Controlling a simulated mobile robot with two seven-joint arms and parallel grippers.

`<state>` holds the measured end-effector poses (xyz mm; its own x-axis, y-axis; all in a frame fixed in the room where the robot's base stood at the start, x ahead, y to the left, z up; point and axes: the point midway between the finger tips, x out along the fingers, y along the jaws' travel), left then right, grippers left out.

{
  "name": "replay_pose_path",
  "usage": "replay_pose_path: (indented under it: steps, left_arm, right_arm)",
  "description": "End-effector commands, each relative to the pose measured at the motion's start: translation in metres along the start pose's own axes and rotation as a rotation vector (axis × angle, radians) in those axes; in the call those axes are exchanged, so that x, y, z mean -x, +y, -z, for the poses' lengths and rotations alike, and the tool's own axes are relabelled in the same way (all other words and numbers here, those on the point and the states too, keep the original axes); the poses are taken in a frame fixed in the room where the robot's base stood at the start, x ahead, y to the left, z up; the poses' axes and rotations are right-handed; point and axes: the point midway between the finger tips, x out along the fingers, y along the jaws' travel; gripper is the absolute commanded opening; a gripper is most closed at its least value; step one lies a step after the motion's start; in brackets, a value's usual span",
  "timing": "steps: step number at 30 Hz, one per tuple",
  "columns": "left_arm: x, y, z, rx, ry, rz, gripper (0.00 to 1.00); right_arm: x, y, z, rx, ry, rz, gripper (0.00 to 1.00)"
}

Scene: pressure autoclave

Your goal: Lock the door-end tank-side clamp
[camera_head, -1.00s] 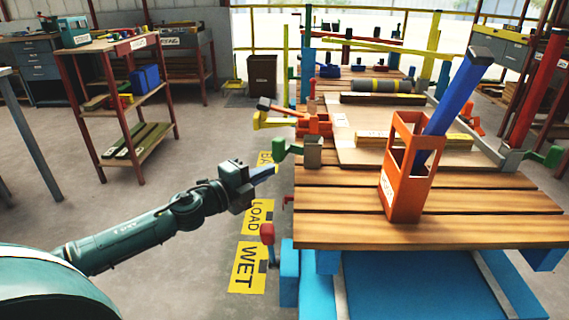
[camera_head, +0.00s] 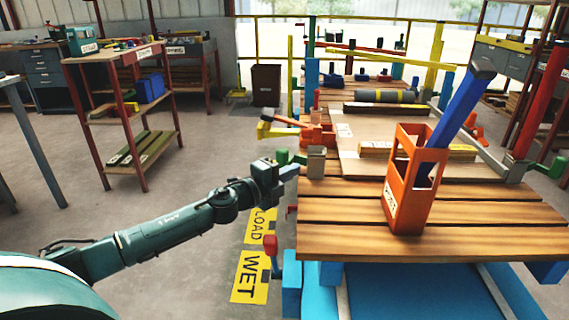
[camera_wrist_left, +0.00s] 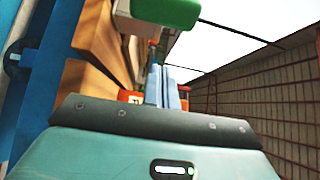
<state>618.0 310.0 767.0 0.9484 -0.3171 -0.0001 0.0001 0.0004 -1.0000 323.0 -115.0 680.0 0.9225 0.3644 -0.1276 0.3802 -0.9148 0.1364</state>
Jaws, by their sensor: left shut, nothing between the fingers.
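At the left edge of the slatted table stands a clamp with a grey block (camera_head: 316,163) and a green handle (camera_head: 283,157). Just behind it is an orange clamp (camera_head: 318,136) with a raised lever and a yellow handle (camera_head: 265,130). No label shows which one is the named clamp. My left gripper (camera_head: 290,172) is shut and empty beside the table edge, close to the green handle. My right gripper is out of view.
An orange open-frame holder (camera_head: 405,212) with a blue bar (camera_head: 462,100) stands on the near table. A red-knobbed lever (camera_head: 270,245) rises below the near left edge. Open floor with yellow signs (camera_head: 249,276) lies left of the table.

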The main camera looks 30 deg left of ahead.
Motion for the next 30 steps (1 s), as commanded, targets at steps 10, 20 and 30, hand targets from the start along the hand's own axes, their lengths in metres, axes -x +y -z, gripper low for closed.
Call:
replay_pose_path:
  steps: [10, 20, 30]
  left_arm:
    - [-0.02, 0.003, -0.026, -0.002, -0.002, -0.001, 0.0]
    - [-0.015, 0.0, -0.038, 0.001, 0.001, 0.0, 0.0]
    - [-0.015, 0.001, -0.039, 0.0, 0.009, 0.0, 0.0]
  right_arm:
    - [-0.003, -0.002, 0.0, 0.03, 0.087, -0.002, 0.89]
    - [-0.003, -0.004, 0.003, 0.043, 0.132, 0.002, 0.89]
    - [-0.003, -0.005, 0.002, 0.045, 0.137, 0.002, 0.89]
